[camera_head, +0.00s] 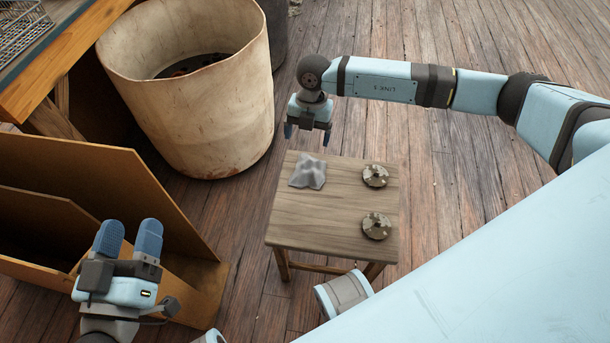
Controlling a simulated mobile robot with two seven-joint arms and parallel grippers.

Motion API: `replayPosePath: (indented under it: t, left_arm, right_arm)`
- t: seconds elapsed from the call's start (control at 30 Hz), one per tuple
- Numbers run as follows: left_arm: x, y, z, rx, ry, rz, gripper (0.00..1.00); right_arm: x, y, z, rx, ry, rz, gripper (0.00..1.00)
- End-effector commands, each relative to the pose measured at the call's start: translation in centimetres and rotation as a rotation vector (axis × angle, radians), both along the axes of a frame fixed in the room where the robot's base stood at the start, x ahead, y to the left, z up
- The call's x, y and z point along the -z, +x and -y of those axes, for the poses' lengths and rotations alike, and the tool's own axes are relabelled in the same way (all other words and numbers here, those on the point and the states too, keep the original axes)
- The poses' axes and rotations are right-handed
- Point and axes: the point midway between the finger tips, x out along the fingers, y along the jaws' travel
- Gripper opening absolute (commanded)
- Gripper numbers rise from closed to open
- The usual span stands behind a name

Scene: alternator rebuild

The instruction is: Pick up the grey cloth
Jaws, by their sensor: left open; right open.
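The grey cloth (308,172) lies crumpled on the far left part of a small wooden table (310,227). My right gripper (307,135) is open and empty, its fingers pointing down near the table's far edge. In the picture it is just above the cloth and does not touch it. My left gripper (129,238) is open and empty at the lower left, well away from the table, with its blue fingers pointing up in the picture.
Two round metal parts, one far (375,176) and one near (376,226), sit on the table's right side. A large rusty bin (205,115) stands behind at the left. A brown open box (120,185) is by my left gripper. A workbench (65,60) fills the upper left.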

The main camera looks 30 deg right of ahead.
Motion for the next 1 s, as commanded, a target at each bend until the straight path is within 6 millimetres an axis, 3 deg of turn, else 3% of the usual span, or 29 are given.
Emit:
replayPosePath:
  t: [0.1,0.43,0.77,0.87,1.0]
  left_arm:
    - [0.6,-0.1,0.1,0.007,-0.002,-0.002,0.6]
    - [3.8,0.0,0.3,0.038,0.047,-0.089,0.6]
    - [5.3,-0.1,0.5,0.054,0.071,-0.133,0.6]
    - [6.5,-0.1,0.5,0.066,0.091,-0.156,0.6]
    - [6.5,0.7,0.1,0.059,0.136,-0.088,0.6]
  right_arm:
    - [1.1,0.5,1.2,0.017,-0.058,0.008,0.88]
    - [7.2,-0.2,0.7,0.018,-0.059,0.008,0.88]
    - [9.5,-0.5,0.4,0.018,-0.057,0.01,0.88]
    - [10.9,-0.7,0.4,0.017,-0.057,0.009,0.88]
    - [13.0,-0.9,0.3,0.017,-0.057,0.009,0.88]
